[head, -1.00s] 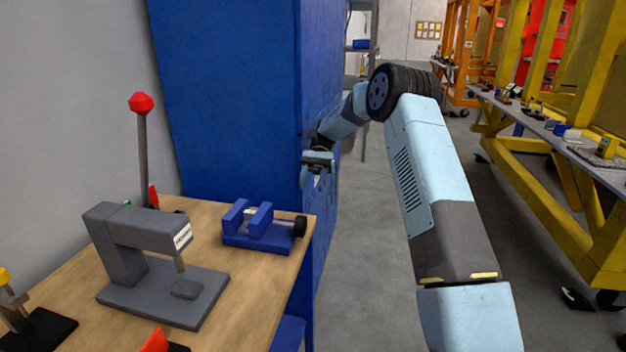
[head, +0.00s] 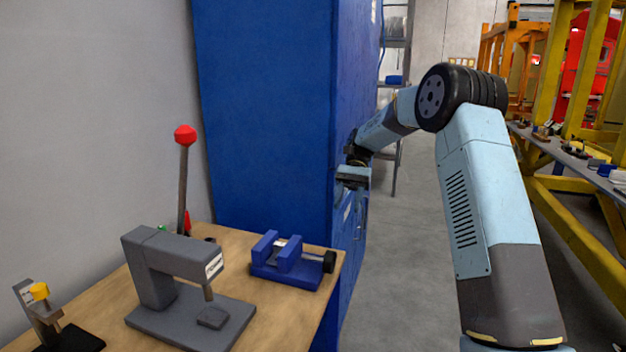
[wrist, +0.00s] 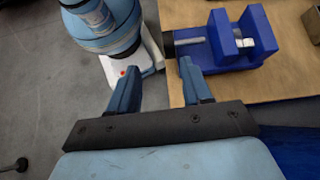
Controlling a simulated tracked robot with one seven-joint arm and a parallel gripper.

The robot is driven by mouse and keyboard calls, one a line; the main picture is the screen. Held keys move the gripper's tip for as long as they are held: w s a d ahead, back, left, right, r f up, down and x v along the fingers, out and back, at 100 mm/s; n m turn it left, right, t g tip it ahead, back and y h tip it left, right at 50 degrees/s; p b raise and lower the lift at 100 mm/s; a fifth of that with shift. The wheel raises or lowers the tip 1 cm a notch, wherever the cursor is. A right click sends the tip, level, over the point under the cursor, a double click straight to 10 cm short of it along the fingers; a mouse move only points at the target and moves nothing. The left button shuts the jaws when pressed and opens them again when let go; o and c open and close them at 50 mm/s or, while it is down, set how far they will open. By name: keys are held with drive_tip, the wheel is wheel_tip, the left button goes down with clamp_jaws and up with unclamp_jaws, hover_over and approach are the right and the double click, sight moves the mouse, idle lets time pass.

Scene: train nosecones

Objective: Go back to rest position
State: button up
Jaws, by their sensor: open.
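My gripper (head: 350,190) hangs in the air at the end of my bent light-blue arm, beside the right-hand edge of the tall blue cabinet (head: 265,120). Its two dark blue fingers (wrist: 158,78) show apart in the wrist view, with nothing between them. A gap to the cabinet is hard to judge.
A wooden workbench (head: 262,325) holds a blue vise (head: 290,265), which also shows in the wrist view (wrist: 225,40), and a grey press (head: 180,265) with a red-knobbed lever behind it. Yellow racks (head: 585,225) stand right. Grey floor (head: 405,250) lies open between.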

drive_tip(key=s+d+r+n+t+h, duration=0.1)
drive_tip(key=s+d+r+t, duration=0.25)
drive_tip(key=s+r, duration=0.4)
drive_tip(key=s+d+r+n+t+h, duration=0.15)
drive_tip(key=s+r+t, duration=0.35)
drive_tip(key=s, duration=0.5)
drive_tip(key=s+d+t, duration=0.3)
drive_tip(key=s+d, duration=0.1)
drive_tip(key=s, duration=0.5)
drive_tip(key=s+d+f+n+t+h, duration=0.1)
drive_tip(key=s+d+t, duration=0.2)
drive_tip(key=s, duration=0.6)
drive_tip(key=shift+s+d+t, duration=0.3)
drive_tip(key=shift+d+t, duration=0.1)
drive_tip(key=shift+t, duration=0.15)
drive_tip(key=shift+f, duration=0.1)
